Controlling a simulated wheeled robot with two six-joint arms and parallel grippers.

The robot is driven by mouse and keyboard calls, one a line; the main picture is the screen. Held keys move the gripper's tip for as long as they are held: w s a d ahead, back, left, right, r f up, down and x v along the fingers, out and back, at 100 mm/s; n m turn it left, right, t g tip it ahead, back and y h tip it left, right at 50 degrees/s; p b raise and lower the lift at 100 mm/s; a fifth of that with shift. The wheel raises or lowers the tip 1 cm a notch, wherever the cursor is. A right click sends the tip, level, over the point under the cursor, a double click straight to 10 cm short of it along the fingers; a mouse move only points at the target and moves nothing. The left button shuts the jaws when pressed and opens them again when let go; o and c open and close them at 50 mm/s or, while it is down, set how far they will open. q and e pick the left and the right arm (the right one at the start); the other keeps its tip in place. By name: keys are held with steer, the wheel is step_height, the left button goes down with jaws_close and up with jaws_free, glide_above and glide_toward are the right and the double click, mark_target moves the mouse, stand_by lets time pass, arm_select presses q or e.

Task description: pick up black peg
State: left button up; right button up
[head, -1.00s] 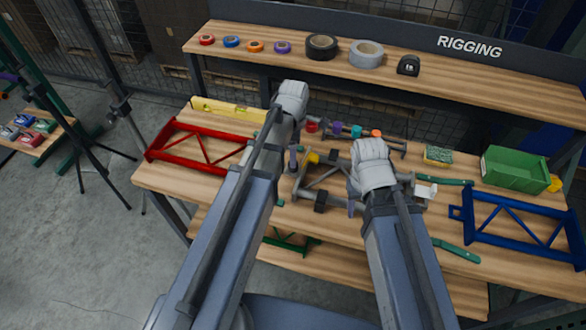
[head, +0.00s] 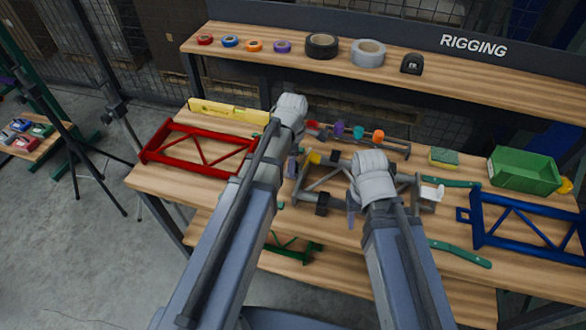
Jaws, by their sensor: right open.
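I cannot pick out a black peg with certainty. A small black block (head: 322,203) sits at the near side of the grey frame (head: 325,178) in the middle of the bench. A rail behind it carries a red peg (head: 312,126), a purple peg (head: 339,128), a teal peg (head: 358,132) and an orange peg (head: 379,136). My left gripper (head: 292,166) hangs left of the grey frame, mostly hidden by its own arm. My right gripper (head: 352,216) is over the frame's near right part, open, largely hidden behind its wrist. Nothing shows held in it.
A red frame (head: 152,152) and a yellow level (head: 225,112) lie at left. A blue frame (head: 530,238), green bin (head: 525,171) and sponge (head: 444,157) are at right. Green-handled tools (head: 460,253) lie beside the grey frame. The upper shelf (head: 460,78) holds tape rolls.

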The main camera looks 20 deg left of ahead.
arm_select(q)
jaws_close()
steer(key=shift+r, duration=0.1)
arm_select(e)
steer(key=shift+r, duration=0.1)
stand_by(0.3)
arm_select(q)
step_height(320, 180, up, 10)
steer(key=p, duration=1)
arm_select(e)
step_height(320, 180, up, 10)
arm_select(q)
step_height(320, 180, up, 5)
steer(key=p, duration=0.5)
arm_select(e)
step_height(320, 180, up, 5)
steer(key=shift+f, duration=0.1)
